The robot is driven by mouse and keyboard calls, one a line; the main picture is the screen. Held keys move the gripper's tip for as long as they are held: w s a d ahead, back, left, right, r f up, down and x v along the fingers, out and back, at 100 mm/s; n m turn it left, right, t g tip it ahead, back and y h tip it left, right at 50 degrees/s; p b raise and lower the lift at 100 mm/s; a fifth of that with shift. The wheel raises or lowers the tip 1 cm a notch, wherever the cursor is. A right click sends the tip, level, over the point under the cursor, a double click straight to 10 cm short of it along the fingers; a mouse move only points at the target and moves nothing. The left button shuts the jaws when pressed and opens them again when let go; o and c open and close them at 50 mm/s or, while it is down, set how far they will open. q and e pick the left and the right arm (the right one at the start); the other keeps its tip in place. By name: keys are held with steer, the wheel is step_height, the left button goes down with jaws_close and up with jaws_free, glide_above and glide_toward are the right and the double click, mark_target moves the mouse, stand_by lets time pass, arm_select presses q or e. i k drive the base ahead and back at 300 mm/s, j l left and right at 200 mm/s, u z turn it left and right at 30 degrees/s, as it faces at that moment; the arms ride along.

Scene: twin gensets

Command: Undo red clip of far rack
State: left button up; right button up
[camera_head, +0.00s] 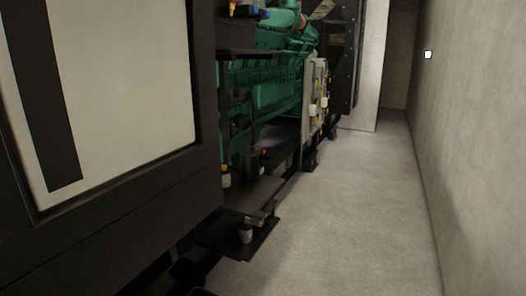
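A green genset engine (265,85) stands on a black base frame left of the aisle. A small red part (263,152) shows low beside it, next to a dark cylinder. I cannot tell whether it is a clip. A grey upright panel (313,95) with yellow and white fittings stands at the engine's far end; it may be a rack, but I cannot tell. No red clip can be made out on it. Neither of my grippers is in view.
A large dark cabinet with a pale panel (110,85) fills the near left. A low black ledge (255,195) juts towards the aisle. The concrete floor (345,215) is clear along the right wall (470,130), which carries a small white switch (428,54). A pale partition (368,75) stands at the back.

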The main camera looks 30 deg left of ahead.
mark_target(262, 150)
steer(key=i+u, duration=0.1)
steer(key=i, duration=0.45)
steer(key=i+u, duration=0.15)
steer(key=i, duration=0.35)
steer(key=i+u, duration=0.1)
steer(key=i, duration=0.45)
steer(key=i+u, duration=0.15)
steer(key=i, duration=0.4)
steer(key=i+l+u, duration=0.1)
steer(key=i, duration=0.4)
steer(key=i+l+u, duration=0.15)
steer(key=i+l, duration=0.15)
steer(key=i, duration=0.2)
